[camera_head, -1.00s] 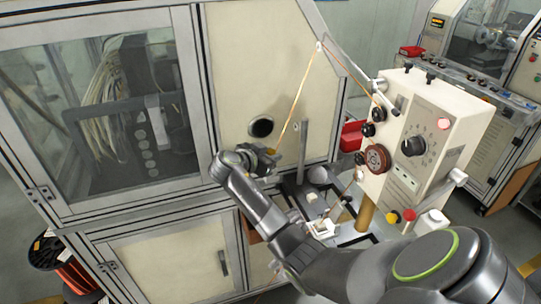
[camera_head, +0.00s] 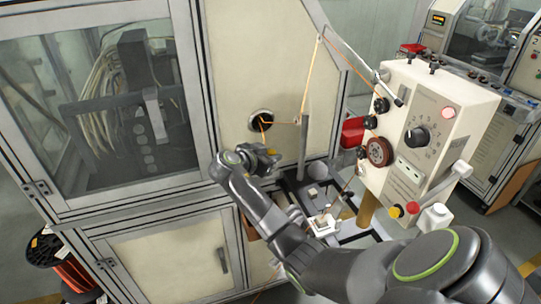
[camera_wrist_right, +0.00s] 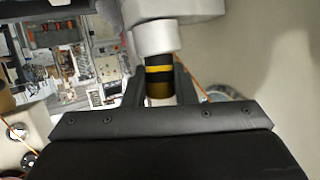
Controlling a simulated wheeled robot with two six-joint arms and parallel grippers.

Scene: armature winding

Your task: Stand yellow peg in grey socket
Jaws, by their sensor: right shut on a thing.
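My right gripper (camera_head: 270,156) is in front of the cream cabinet panel, just below its round hole. In the right wrist view, the gripper (camera_wrist_right: 160,88) is shut on a peg with black and yellow bands (camera_wrist_right: 159,70), which I take for the yellow peg. Its lower part is brass-coloured and partly hidden between the fingers. The peg's far end meets a pale grey cylinder (camera_wrist_right: 157,36), with a wider pale one (camera_wrist_right: 172,9) beyond it. I cannot tell whether either is the grey socket, or whether the peg is seated. My left gripper is not in view.
An orange wire (camera_head: 311,75) runs to a grey upright post (camera_head: 304,140) and the cabinet hole (camera_head: 261,120). A control box (camera_head: 431,135) with knobs stands to the right. A low fixture (camera_head: 322,226) lies beside my right arm. A copper spool (camera_head: 72,270) is at lower left.

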